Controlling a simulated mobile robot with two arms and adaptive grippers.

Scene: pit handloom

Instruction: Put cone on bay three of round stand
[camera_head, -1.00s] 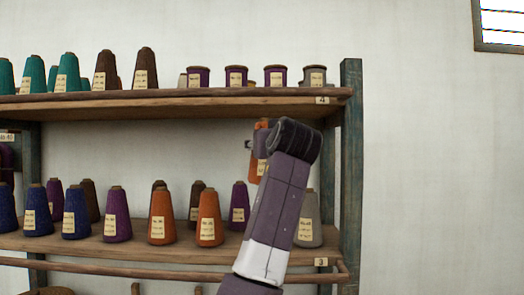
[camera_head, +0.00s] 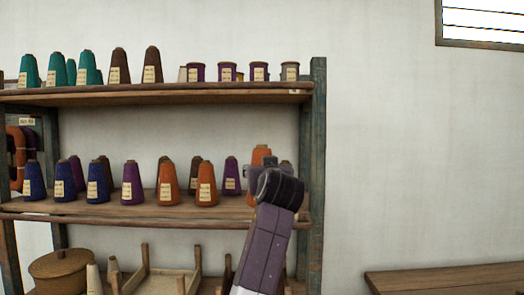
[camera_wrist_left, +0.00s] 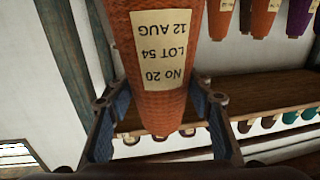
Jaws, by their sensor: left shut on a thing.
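My left gripper (camera_head: 270,168) is shut on an orange cone of yarn (camera_head: 261,153), in front of the right end of the lower shelf. My own wrist hides much of the cone in the head view. In the left wrist view the cone (camera_wrist_left: 162,75) sits between the two fingers, its narrow end toward the palm. Its cream label (camera_wrist_left: 165,48) reads upside down "No 20, LOT 54, 12 AUG". The round stand is not visible in any frame. My right gripper is not in view.
A wooden rack holds cones on an upper shelf (camera_head: 200,98) and a lower shelf (camera_head: 150,211). A lidded basket (camera_head: 62,270) and a wooden frame (camera_head: 160,278) are low at the left. A wooden bench (camera_head: 450,280) stands at lower right. The wall between rack and bench is bare.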

